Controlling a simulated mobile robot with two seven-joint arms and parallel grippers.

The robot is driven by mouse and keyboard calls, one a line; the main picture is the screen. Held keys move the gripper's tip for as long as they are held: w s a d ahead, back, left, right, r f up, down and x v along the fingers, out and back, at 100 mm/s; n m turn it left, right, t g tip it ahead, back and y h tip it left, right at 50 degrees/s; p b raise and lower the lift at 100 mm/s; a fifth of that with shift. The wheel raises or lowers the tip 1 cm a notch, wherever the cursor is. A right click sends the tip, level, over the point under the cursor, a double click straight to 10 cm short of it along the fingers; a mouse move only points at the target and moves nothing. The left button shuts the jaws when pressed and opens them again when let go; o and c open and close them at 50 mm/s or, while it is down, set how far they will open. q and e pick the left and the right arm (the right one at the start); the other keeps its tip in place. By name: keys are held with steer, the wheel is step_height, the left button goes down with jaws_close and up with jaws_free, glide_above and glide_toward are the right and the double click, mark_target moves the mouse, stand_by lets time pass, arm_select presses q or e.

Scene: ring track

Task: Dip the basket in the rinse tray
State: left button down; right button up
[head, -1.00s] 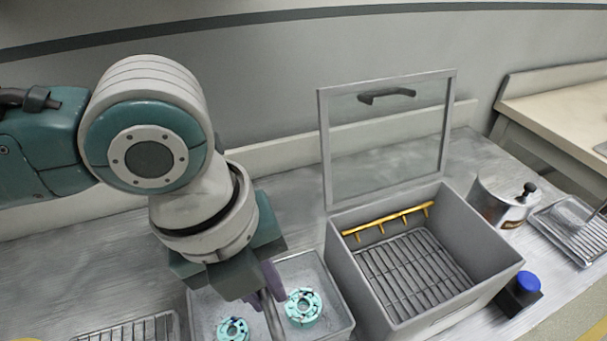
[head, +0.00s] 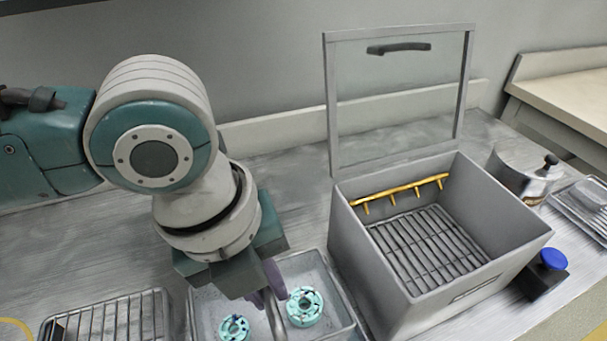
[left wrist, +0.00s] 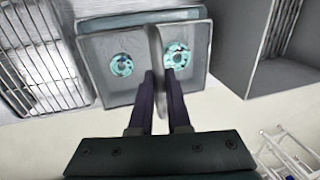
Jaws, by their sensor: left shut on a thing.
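My left gripper (head: 266,297) is shut on the upright middle plate of a grey two-compartment basket (head: 308,266). A teal ring-shaped part (head: 304,307) lies in the right compartment and another teal part (head: 233,327) in the left one. In the left wrist view my gripper's purple fingers (left wrist: 163,75) close around the thin plate, with the basket (left wrist: 95,45) spread out to both sides. The basket's near edge is cut off in the head view. I cannot tell its height above the counter. I cannot pick out a rinse tray for certain. My right gripper is not in view.
A deep grey box (head: 385,300) with a raised glass lid (head: 400,100), a yellow hooked rail and a grate stands right of the basket. A wire rack (head: 110,318) lies to the left. A metal pot (head: 520,178) and a blue-topped item (head: 552,259) are farther right.

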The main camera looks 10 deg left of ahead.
arm_select(q)
steer(key=shift+f+b, duration=1.9)
steer(key=shift+f, duration=1.15)
steer(key=shift+r, duration=0.1)
step_height(320, 180, up, 9)
steer(key=p, duration=0.9)
stand_by(0.7)
step_height(320, 180, up, 4)
steer(key=p, duration=0.5)
steer(key=shift+f, duration=0.2)
steer(key=shift+r, duration=0.1)
stand_by(0.5)
